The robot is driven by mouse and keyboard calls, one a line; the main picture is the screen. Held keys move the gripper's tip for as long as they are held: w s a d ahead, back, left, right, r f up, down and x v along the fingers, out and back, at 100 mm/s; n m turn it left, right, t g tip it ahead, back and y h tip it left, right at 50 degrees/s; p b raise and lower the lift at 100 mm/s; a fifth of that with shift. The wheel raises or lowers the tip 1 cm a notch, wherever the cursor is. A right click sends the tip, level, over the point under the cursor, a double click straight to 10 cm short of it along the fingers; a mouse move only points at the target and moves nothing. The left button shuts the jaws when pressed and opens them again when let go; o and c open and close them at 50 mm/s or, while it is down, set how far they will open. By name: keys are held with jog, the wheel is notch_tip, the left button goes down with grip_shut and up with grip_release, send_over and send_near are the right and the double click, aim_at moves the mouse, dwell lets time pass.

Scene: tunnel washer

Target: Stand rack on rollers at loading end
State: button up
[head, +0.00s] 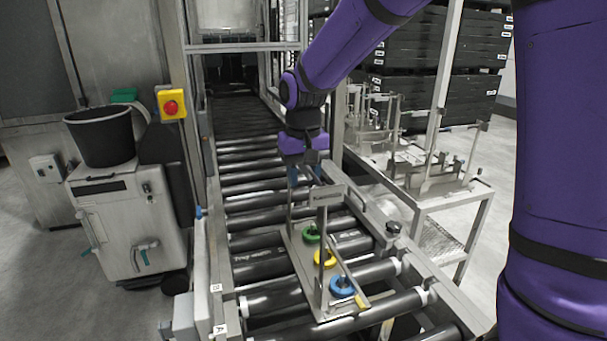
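The rack (306,268) has a metal base, upright posts and a top bar with a label plate (327,195). A green ring (312,234), a yellow ring (325,259) and a blue ring (342,286) sit along its base. It is upright over the near rollers (262,271), toward their right side. Its base looks on or very close to them; I cannot tell contact exactly. My purple gripper (305,172) points down at the far end of the top bar. Its blue fingertips are close to the bar, but whether they grip it is unclear.
The conveyor runs back into a dark opening (231,67). Metal side rails flank it. A red stop button (171,107) and a cabinet with a black bucket (101,139) stand left. Right is a bench (457,199) with several metal racks; black stacked trays (437,62) stand behind.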

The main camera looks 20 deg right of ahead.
notch_tip(320, 180, up, 11)
jog(key=shift+f, duration=0.15)
jog(key=shift+s+d+r, duration=0.2)
jog(key=shift+s, duration=0.05)
jog(key=s+d+t, duration=0.2)
jog(key=s+d, duration=0.3)
jog(key=s, duration=0.7)
jog(key=s+d+t, duration=0.3)
jog(key=s+d, duration=0.2)
jog(key=s, duration=0.8)
jog(key=shift+d+f, duration=0.2)
jog(key=shift+d, duration=0.05)
jog(key=shift+s, duration=0.1)
dwell(0.3)
